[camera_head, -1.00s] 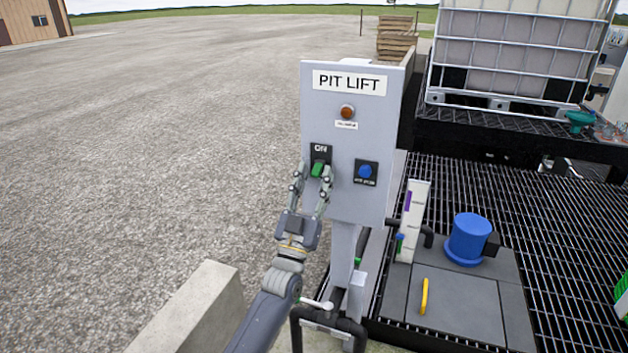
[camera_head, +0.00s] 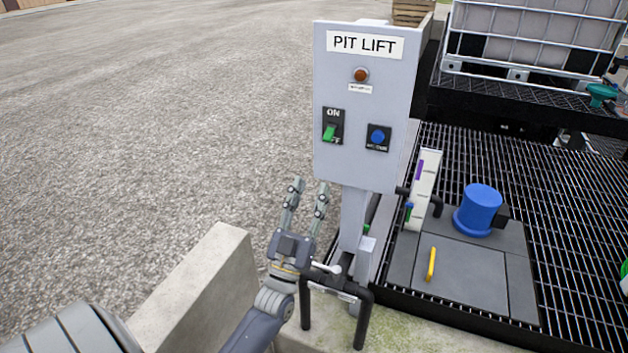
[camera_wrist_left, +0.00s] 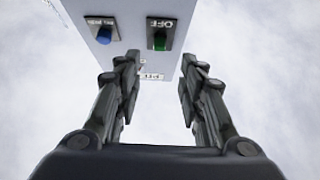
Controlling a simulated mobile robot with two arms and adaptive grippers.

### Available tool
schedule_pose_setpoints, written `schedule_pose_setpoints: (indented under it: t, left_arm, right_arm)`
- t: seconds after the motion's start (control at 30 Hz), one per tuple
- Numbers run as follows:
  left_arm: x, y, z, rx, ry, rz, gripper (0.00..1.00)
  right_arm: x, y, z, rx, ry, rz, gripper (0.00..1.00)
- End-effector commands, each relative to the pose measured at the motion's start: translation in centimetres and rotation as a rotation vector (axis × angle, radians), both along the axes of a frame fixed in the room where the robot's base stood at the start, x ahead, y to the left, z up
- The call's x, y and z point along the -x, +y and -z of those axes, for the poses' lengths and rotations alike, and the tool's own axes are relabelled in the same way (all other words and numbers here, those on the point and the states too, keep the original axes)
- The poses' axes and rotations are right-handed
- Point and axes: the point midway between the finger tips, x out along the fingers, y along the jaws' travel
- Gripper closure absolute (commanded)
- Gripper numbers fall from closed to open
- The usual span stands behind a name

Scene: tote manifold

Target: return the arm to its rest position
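My left gripper (camera_head: 307,190) is open and empty, below and left of the grey PIT LIFT control box (camera_head: 335,165), apart from it. The box stands on a post and carries a green ON/OFF switch (camera_head: 330,132), a blue button (camera_head: 378,137) and a dark orange lamp (camera_head: 361,75). In the left wrist view the two fingers of the gripper (camera_wrist_left: 158,85) are spread with nothing between them. Beyond them are the green switch (camera_wrist_left: 159,42) and the blue button (camera_wrist_left: 103,35). My right gripper does not show.
A concrete curb (camera_head: 200,290) and a black tubular frame (camera_head: 366,310) are close to my left arm. A black grating (camera_head: 470,155) with a blue capped fitting (camera_head: 478,210) and a yellow handle (camera_head: 431,264) lies to the right. Open gravel (camera_head: 150,120) extends left.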

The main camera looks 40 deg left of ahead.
Motion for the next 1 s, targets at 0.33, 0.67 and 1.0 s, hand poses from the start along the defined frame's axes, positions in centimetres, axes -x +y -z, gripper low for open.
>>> schedule_pose_setpoints:
  t: [0.33,0.67,1.0]
  left_arm:
    - [0.1,0.0,0.1,0.000,0.000,0.000,0.63]
    - [-0.5,-0.3,2.1,0.006,0.053,0.010,0.63]
    - [-1.7,-4.5,24.3,0.053,0.610,0.108,0.63]
  right_arm:
    - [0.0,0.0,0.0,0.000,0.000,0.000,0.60]
    - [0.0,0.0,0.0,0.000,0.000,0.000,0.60]
    - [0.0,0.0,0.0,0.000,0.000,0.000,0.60]
